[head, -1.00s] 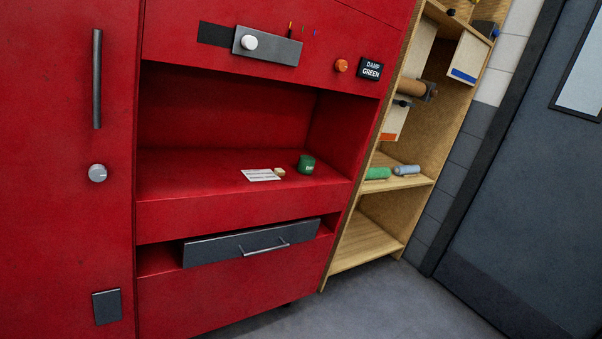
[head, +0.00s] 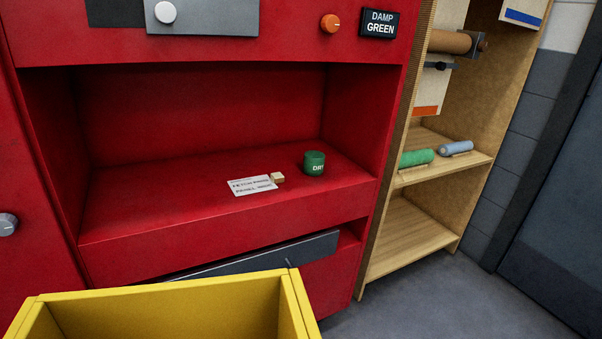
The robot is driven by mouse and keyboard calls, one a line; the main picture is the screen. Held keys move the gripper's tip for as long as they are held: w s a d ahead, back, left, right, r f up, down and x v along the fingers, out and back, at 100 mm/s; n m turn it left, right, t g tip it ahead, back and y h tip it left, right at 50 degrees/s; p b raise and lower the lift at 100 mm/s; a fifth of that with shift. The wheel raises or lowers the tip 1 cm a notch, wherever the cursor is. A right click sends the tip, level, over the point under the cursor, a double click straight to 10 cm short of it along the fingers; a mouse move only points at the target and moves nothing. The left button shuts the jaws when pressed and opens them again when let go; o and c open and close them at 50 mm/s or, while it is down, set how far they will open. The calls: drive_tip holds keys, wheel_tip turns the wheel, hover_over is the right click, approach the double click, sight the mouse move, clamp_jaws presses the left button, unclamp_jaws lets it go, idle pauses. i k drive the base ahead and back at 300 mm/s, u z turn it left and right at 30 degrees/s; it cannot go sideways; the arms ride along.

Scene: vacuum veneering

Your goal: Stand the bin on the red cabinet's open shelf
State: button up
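The yellow bin (head: 165,303) shows at the bottom left in the head view. Only its upper rim and part of its inside are in frame, and its lower part is cut off. It is in front of and below the red cabinet's (head: 225,223) open shelf (head: 130,200), apart from the shelf surface. The shelf is a wide red recess. A white note (head: 252,186), a small wooden block (head: 277,178) and a green pot (head: 314,163) sit on its right half. The left half is bare. My gripper is not in view, so its hold on the bin cannot be seen.
A grey drawer front (head: 260,255) below the shelf is partly hidden by the bin. An orange knob (head: 330,23) and a "DAMP GREEN" sign (head: 380,23) are above. A wooden rack (head: 410,235) with green (head: 416,158) and blue (head: 456,148) rolls stands at right.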

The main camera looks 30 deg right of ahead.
sight(167, 194)
drive_tip(key=z, duration=0.25)
drive_tip(key=i, duration=1.5)
drive_tip(key=u, duration=0.15)
